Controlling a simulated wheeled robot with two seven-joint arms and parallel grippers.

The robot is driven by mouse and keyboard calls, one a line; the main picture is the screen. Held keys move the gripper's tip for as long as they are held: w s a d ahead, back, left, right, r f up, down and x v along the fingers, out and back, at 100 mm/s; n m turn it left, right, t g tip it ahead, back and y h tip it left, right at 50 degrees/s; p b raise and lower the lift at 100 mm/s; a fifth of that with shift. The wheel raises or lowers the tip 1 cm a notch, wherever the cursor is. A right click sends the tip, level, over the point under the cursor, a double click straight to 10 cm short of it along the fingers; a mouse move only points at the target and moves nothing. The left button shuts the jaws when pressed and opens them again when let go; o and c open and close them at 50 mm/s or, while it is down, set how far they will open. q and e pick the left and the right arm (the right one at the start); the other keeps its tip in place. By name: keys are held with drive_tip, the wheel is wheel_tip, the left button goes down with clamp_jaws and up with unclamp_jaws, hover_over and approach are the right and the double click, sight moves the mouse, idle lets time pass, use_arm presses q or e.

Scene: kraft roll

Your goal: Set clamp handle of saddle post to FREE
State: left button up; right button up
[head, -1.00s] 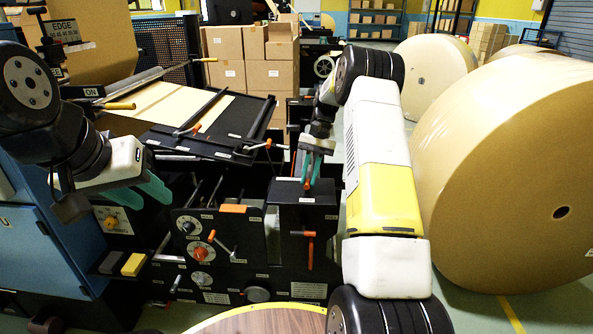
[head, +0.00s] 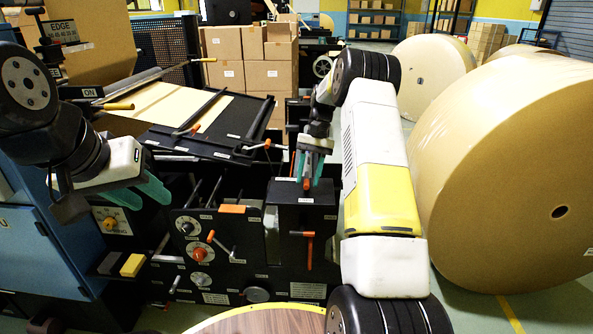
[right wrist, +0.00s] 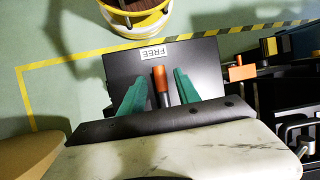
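The saddle post (head: 290,222) is a black box on the machine in the head view. The clamp handle (head: 307,184), with an orange grip, stands at its top. In the right wrist view the handle (right wrist: 161,88) lies between the green fingers of my right gripper (right wrist: 159,75), with a narrow gap on each side. A FREE label (right wrist: 152,53) sits just beyond the handle's tip. My right gripper also shows over the post in the head view (head: 311,178). My left gripper (head: 153,199) is open and empty at the left, away from the post.
An orange T-shaped handle (head: 309,236) hangs on the post's front. A dial panel (head: 205,245) with a small crank stands left of it. A large kraft roll (head: 510,170) stands right of my right arm. A round wood-topped surface (head: 265,322) is in front.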

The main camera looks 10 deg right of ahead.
drive_tip(key=v, duration=0.7)
drive_tip(key=shift+r, duration=0.3)
drive_tip(key=shift+w+d, duration=0.1)
drive_tip(key=shift+w, duration=0.05)
drive_tip(key=s+a+r+n+t+h, duration=0.1)
drive_tip(key=s+a+r+t, duration=0.2)
drive_tip(key=s+r, duration=0.5)
drive_tip(key=s+a+r+n+t, duration=0.1)
drive_tip(key=s+a+r+t, duration=0.15)
drive_tip(key=s+r, duration=0.55)
drive_tip(key=s+a+f+t, duration=0.1)
drive_tip(key=s+a+t, duration=0.1)
drive_tip(key=s, duration=0.7)
drive_tip(key=s+a+f+n+t, duration=0.1)
drive_tip(key=s+a+t, duration=0.1)
drive_tip(key=s, duration=0.6)
drive_tip(key=shift+s+f, duration=0.2)
drive_tip(key=shift+s, duration=0.2)
